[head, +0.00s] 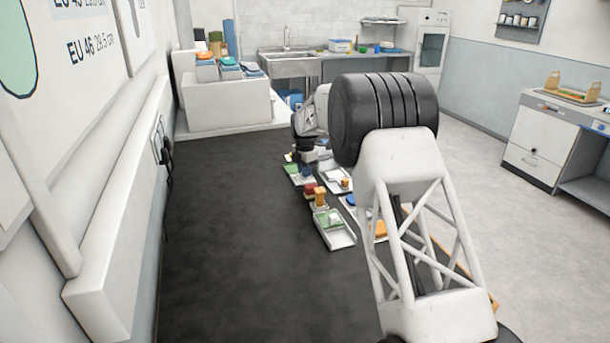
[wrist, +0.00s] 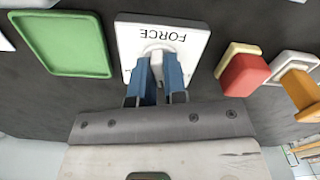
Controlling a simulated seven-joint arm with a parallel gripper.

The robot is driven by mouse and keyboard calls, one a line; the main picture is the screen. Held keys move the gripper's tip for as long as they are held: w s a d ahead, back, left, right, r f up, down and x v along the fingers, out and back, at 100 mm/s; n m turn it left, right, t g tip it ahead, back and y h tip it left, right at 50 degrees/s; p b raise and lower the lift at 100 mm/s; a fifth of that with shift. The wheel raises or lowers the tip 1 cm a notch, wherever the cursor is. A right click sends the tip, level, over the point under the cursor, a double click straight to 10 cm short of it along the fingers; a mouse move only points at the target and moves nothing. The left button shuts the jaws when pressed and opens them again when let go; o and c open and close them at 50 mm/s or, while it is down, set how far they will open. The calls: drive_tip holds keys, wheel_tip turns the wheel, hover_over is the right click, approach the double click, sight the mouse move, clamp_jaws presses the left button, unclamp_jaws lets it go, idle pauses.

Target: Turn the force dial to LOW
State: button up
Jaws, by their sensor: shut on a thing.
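The force dial (wrist: 158,62) is a pale knob on a white plate marked FORCE (wrist: 197,38) in the wrist view. The lettering appears upside down there. My gripper (wrist: 160,72) has its two blue fingers on either side of the knob and is shut on it. The fingers and the knob cover the middle of the plate. No LOW mark and no pointer can be made out. In the head view, my gripper is small, at the far end of my arm, and the dial cannot be picked out.
In the wrist view, a green panel (wrist: 65,42) lies left of the plate. A red block (wrist: 244,75) and an orange block (wrist: 298,90) lie to its right. In the head view, several small trays (head: 340,239) sit on the dark surface, whose left part is clear.

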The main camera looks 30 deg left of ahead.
drive_tip(key=n, duration=0.3)
drive_tip(key=shift+n, duration=0.4)
drive_tip(key=n, duration=0.3)
drive_tip(key=shift+r+n, duration=0.1)
drive_tip(key=shift+n, duration=0.2)
drive_tip(key=shift+o, duration=1.2)
drive_tip(key=shift+n, duration=0.3)
drive_tip(key=o, duration=0.3)
drive_tip(key=shift+o, duration=0.2)
drive_tip(key=shift+r, duration=3.45)
drive_tip(key=shift+d, duration=0.1)
